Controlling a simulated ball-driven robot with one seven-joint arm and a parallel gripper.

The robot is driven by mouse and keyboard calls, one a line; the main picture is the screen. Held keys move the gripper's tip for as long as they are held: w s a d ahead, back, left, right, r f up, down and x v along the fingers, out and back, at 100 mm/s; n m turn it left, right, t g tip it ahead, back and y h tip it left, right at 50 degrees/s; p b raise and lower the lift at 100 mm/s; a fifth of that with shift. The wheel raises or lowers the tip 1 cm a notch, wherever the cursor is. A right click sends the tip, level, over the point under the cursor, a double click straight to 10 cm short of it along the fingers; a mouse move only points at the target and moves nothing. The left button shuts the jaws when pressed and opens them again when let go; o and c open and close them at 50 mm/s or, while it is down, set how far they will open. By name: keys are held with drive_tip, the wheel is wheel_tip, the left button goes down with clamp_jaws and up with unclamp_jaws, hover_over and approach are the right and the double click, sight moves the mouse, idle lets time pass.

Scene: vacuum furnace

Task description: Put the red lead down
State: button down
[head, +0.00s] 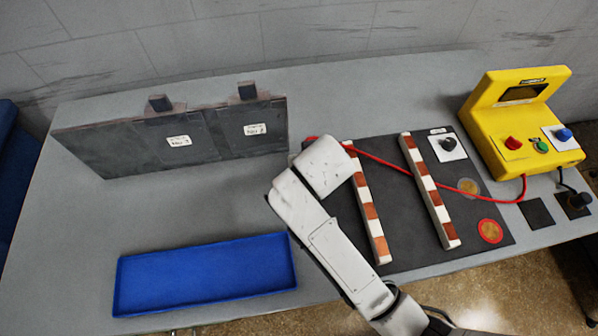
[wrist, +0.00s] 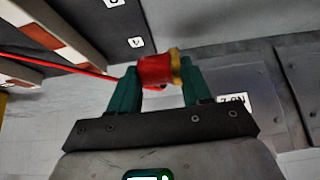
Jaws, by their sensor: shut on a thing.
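The red lead's plug (wrist: 154,70) is a red cylinder with a brass-coloured end, between the green fingers of my gripper (wrist: 160,68) in the wrist view. My gripper is shut on it. The red cable (head: 395,166) runs from the plug behind my arm, across the striped bars, to the yellow tester (head: 525,120). In the head view my arm hides the fingers; only a bit of red shows beside it. The plug appears held clear of surfaces, near the dark panels and the mat's left edge.
Two striped bars (head: 369,205) (head: 430,190) lie on the dark mat (head: 400,235). The mat also has a brown disc (head: 468,186) and a red-ringed disc (head: 490,231). Dark panels (head: 180,145) stand at the back left. A blue tray (head: 205,272) lies front left. A black lead's plug (head: 580,200) is far right.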

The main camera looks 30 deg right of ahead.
drive_tip(key=shift+w+a+f+b, duration=0.2)
drive_tip(key=shift+w+f+b, duration=0.3)
drive_tip(key=shift+f, duration=0.1)
drive_tip(key=shift+w+a+f+b, duration=0.15)
drive_tip(key=shift+w+f+b, duration=0.3)
drive_tip(key=shift+f, duration=0.1)
drive_tip(key=shift+w+f+b, duration=0.15)
drive_tip(key=shift+f+b, duration=0.25)
drive_tip(key=shift+b, duration=0.05)
wheel_tip(320, 180, down, 3)
drive_tip(key=b, duration=0.4)
drive_tip(key=shift+w+a+f, duration=0.15)
drive_tip(key=shift+c, duration=2.4)
unclamp_jaws()
